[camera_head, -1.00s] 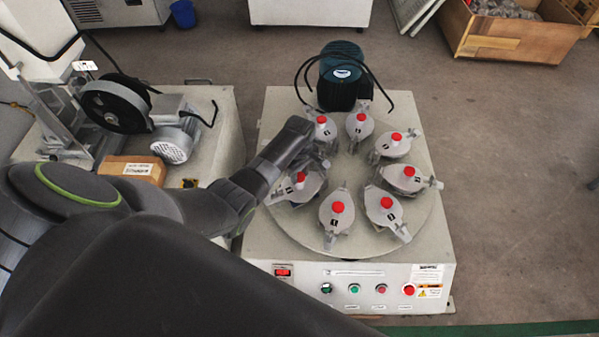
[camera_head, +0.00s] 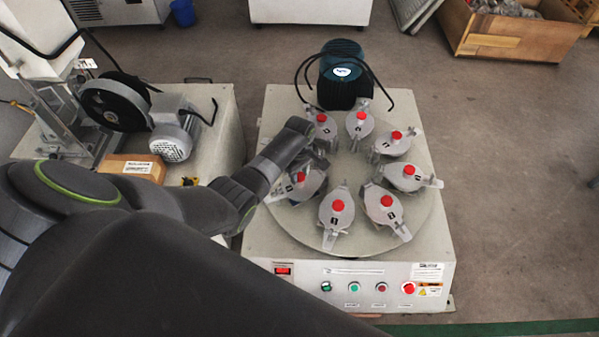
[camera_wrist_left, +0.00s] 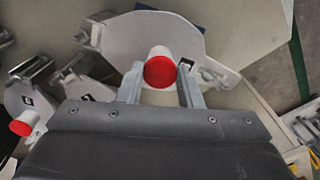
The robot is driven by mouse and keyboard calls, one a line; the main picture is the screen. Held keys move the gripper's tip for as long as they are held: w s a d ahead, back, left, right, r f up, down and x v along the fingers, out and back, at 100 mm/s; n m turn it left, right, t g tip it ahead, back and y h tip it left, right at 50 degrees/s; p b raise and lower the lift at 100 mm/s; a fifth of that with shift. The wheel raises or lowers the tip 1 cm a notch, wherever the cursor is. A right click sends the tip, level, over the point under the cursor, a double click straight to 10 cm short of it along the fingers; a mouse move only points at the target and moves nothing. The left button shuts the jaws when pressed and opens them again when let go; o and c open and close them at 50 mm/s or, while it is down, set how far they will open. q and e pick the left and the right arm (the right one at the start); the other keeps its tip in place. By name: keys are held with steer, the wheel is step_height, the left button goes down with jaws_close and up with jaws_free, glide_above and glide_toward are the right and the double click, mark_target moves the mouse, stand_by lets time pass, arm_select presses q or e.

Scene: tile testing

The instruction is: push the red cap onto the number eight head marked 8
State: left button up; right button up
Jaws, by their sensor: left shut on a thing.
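My left gripper (camera_wrist_left: 159,78) is shut on a red cap (camera_wrist_left: 159,72) with a white side, one finger on each side of it. The cap is over a grey rounded head (camera_wrist_left: 125,38) in the left wrist view; I cannot tell how firmly it is seated. A finger partly covers this head's dark label, so its number is unreadable. Several other heads there carry red caps, such as the front one (camera_head: 338,205). My right gripper is out of view.
The plate sits on a pale machine (camera_head: 265,255) with buttons on its front. A dark green motor (camera_head: 341,75) with black cables stands behind it. A second bench with a black wheel (camera_head: 115,105) and a small box (camera_head: 132,167) is at left.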

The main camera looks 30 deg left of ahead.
arm_select(q)
steer(key=shift+f, duration=0.3)
stand_by(0.5)
steer(key=o, duration=1.5)
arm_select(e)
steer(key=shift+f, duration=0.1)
arm_select(q)
steer(key=shift+r+p, duration=0.65)
steer(key=shift+p, duration=0.05)
steer(key=shift+r+p, duration=0.55)
steer(key=shift+p, duration=0.1)
steer(key=shift+r+p, duration=1.2)
steer(key=shift+p, duration=0.15)
steer(key=shift+r+p, duration=1.15)
steer(key=shift+p, duration=0.15)
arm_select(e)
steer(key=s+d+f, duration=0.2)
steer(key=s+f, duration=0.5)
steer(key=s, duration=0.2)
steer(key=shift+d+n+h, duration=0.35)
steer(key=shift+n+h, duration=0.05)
